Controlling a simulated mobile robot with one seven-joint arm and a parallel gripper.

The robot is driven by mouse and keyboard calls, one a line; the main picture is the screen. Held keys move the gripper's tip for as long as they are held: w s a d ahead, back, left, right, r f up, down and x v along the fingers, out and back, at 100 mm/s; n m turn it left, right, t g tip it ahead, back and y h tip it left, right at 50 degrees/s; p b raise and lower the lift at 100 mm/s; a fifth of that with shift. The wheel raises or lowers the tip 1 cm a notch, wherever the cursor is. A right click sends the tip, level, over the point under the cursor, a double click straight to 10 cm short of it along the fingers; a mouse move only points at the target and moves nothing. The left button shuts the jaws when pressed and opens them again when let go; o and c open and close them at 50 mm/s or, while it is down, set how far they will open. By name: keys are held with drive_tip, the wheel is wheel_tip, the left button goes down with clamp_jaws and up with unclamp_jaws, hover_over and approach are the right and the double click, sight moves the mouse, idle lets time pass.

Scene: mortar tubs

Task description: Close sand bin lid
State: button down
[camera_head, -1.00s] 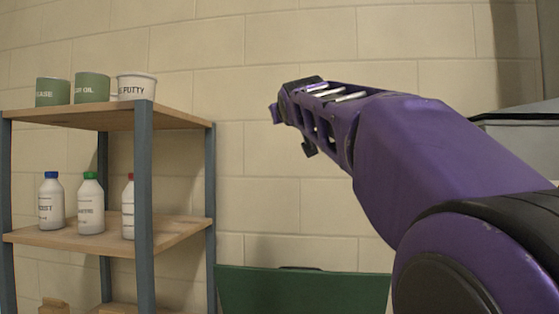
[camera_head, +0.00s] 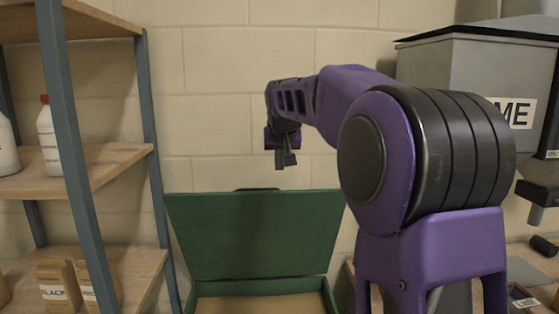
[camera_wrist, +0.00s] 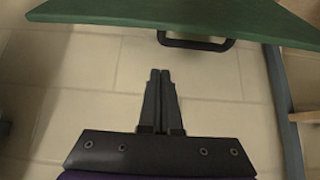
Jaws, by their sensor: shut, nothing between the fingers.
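The green sand bin (camera_head: 205,304) stands against the wall with its green lid (camera_head: 250,235) raised, leaning back near upright. Sand-coloured fill (camera_head: 262,305) shows inside. A dark handle shows behind the lid's top edge in the head view, and the handle (camera_wrist: 197,44) shows under the lid (camera_wrist: 190,12) in the wrist view. My gripper (camera_head: 285,160) is above the lid's top edge, apart from it, pointing down. In the wrist view my gripper (camera_wrist: 160,75) has its two fingers together and empty, with the handle a little beyond the tips.
A shelf unit (camera_head: 75,170) with bottles and small bags stands close on the left. A grey hopper (camera_head: 470,80) with a dark lid stands at the right behind my arm. The block wall (camera_head: 220,90) is close behind the bin.

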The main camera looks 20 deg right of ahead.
sight(280, 191)
drive_tip(key=x, duration=0.6)
drive_tip(key=s, duration=0.2)
drive_tip(key=s+f, duration=0.1)
drive_tip(key=shift+a+b, duration=0.3)
drive_tip(key=shift+a, duration=0.05)
drive_tip(key=shift+s+a+f, duration=0.1)
drive_tip(key=shift+s+f, duration=0.05)
drive_tip(key=shift+s, duration=0.15)
drive_tip(key=shift+f, duration=0.1)
